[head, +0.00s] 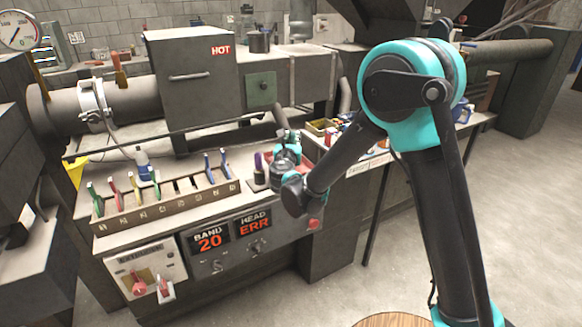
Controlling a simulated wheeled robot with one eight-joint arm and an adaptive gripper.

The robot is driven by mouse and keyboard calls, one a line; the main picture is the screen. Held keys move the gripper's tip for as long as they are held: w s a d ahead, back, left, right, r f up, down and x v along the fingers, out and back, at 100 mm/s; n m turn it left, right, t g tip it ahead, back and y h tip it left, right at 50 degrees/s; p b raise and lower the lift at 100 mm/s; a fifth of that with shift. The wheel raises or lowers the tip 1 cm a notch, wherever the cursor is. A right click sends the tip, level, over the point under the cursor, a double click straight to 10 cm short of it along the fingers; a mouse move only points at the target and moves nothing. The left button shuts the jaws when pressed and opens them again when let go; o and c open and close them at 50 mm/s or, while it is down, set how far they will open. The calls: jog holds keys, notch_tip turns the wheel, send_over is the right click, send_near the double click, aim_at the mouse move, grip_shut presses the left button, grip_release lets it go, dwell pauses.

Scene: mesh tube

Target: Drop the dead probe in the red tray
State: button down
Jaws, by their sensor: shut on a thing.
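My gripper (284,139) is at the right end of the bench, beyond my wrist and small in the head view. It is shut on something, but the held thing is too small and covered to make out. A red tray (304,160) shows only in part behind my wrist, and the gripper appears over or close beside it. A slotted rack (168,207) to the left holds several upright coloured probes, among them a green one (95,197), a red one (115,190) and a blue one (208,166). Some middle slots look empty. I cannot tell which probe is dead.
A dark holder with a purple-topped piece (258,168) stands between rack and wrist. A grey machine housing marked HOT (195,85) rises behind the bench. A yellowish tray (322,126) lies on the right bench. Floor at right is clear.

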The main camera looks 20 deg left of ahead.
jog(key=shift+f, duration=1.25)
jog(key=c, duration=1.3)
grip_release()
jog(key=v, duration=1.2)
